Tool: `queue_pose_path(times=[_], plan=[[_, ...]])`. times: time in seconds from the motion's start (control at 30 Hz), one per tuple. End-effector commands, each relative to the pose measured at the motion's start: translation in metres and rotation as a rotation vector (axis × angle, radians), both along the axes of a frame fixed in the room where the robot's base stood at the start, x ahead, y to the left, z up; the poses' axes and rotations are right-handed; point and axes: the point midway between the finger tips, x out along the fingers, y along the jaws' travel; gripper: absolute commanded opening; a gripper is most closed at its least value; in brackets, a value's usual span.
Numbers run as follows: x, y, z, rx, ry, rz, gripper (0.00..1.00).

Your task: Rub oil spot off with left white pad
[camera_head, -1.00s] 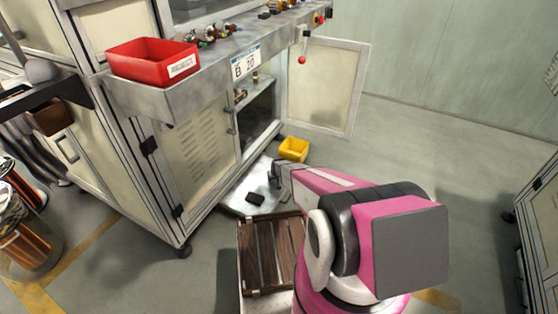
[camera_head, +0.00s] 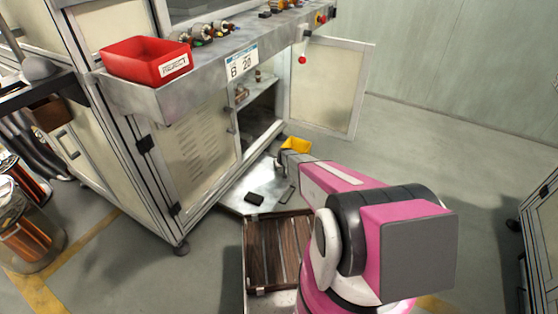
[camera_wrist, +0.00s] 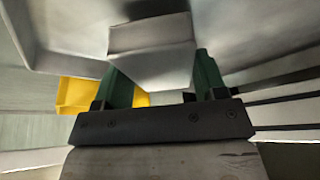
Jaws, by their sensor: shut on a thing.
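My gripper (camera_wrist: 152,85) has green fingers shut on a pale grey-white block, which looks like the white pad (camera_wrist: 150,62), in the wrist view. A dark smudge (camera_wrist: 152,8) shows just beyond the pad on a pale surface; I cannot tell whether it is the oil spot or shadow, nor whether the pad touches it. In the head view my gripper (camera_head: 282,158) is low, over the grey metal plate (camera_head: 240,200) by the open cabinet; the pad is not clear there. A small black block (camera_head: 254,198) and a flat grey rectangle (camera_head: 288,193) lie on the plate.
A yellow bin (camera_head: 297,144) stands just beyond my gripper, also in the wrist view (camera_wrist: 78,95). The cabinet door (camera_head: 330,85) stands open behind. A red bin (camera_head: 146,60) sits on the bench ledge above. A slatted wooden crate (camera_head: 270,250) is in front.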

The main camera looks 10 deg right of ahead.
Motion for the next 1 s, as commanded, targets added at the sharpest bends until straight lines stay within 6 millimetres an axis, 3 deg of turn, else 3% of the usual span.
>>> queue_pose_path(times=[0.6,1.0], plan=[[-0.007,0.003,0.052,0.000,0.003,-0.001,0.46],[-0.006,0.004,0.056,0.000,0.003,-0.002,0.46]])
